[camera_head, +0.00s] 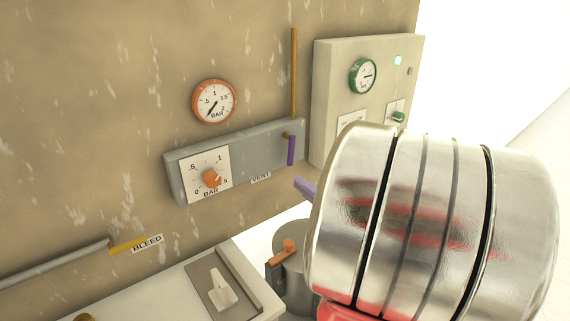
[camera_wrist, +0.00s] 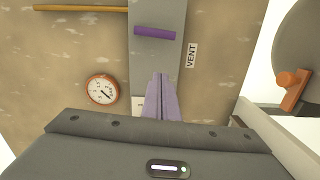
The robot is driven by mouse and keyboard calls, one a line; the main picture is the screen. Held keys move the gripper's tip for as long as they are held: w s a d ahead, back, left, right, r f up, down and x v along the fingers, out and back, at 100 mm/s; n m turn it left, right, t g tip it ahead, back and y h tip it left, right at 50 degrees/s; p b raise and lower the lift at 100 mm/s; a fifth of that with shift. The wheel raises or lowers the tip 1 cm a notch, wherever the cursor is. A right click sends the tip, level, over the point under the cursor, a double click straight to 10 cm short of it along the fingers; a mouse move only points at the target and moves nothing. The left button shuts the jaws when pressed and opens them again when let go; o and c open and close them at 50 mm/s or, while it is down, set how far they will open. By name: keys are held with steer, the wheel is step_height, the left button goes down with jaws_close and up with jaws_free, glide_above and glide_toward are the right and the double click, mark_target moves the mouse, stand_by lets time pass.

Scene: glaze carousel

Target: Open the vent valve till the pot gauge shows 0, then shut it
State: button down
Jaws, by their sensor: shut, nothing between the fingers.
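The vent valve's purple lever (camera_head: 291,150) is on the right end of a grey wall box, near the VENT label (camera_head: 261,177). It hangs straight down, in line with the yellow pipe above. The lever also shows in the wrist view (camera_wrist: 155,33), beyond my fingertips. An orange-rimmed gauge (camera_head: 214,101) is on the wall above the box; its needle points to the lower left, near the low end. It also shows in the wrist view (camera_wrist: 101,89). My gripper (camera_wrist: 160,77) is shut and empty, apart from the lever. In the head view my arm hides most of it.
An orange dial knob (camera_head: 211,178) is on the box's left. A panel (camera_head: 330,90) with a green gauge (camera_head: 363,75) and a lit green lamp (camera_head: 398,60) stands at right. A pot with an orange handle (camera_head: 283,253) is below. A yellow BLEED lever (camera_head: 127,247) is lower left.

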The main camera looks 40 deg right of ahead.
mark_target(291, 164)
steer(key=shift+w, duration=0.1)
steer(key=shift+w+d+f, duration=0.1)
steer(key=shift+w+d, duration=0.85)
steer(key=shift+w, duration=0.7)
steer(key=shift+w+d+f, duration=0.1)
steer(key=shift+w+d, duration=0.9)
steer(key=shift+w, duration=0.65)
steer(key=shift+w+d, duration=0.95)
steer(key=shift+w, duration=0.7)
